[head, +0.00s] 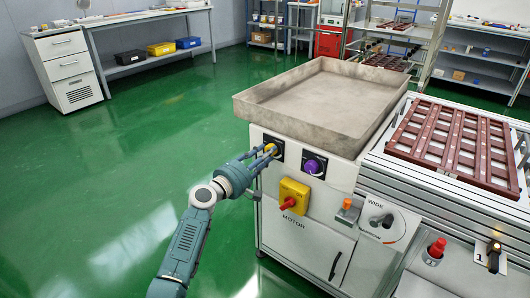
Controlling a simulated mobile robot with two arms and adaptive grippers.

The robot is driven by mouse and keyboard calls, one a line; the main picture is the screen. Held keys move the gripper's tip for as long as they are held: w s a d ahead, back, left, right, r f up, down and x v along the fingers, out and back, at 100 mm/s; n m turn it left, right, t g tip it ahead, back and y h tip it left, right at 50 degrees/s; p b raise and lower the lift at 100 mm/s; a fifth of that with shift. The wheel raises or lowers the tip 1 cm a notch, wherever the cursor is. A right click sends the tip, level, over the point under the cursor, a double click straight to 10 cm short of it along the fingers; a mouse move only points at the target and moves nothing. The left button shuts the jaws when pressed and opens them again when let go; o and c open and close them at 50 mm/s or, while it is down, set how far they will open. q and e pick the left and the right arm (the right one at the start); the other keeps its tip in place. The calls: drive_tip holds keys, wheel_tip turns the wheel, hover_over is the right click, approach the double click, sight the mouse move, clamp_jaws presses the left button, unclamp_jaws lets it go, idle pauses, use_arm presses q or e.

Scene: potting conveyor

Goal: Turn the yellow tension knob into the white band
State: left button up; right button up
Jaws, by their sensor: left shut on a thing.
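The yellow tension knob (271,149) sits on a dark plate at the upper left of the machine's front panel. My left gripper (268,153) reaches in from the left, and its fingers are shut on the knob. The fingers cover part of the knob and plate, and I cannot make out a white band or where the knob points. My right gripper is not in view.
A purple knob (313,166) is just right of the yellow one. Below are a yellow switch box with a red handle (292,196) and an orange button (347,203). A grey tray (300,106) overhangs the panel. Green floor (130,180) at left is clear.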

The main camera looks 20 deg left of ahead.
use_arm(q)
drive_tip(key=shift+s+d+f+n, duration=0.15)
drive_tip(key=shift+f+n, duration=0.15)
drive_tip(key=shift+n, duration=0.2)
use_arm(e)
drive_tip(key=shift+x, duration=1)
use_arm(q)
drive_tip(key=o, duration=1.1)
drive_tip(key=shift+o, duration=0.3)
drive_tip(key=shift+r, duration=0.15)
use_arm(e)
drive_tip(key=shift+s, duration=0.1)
use_arm(q)
drive_tip(key=v, duration=1.2)
drive_tip(key=shift+r, duration=0.1)
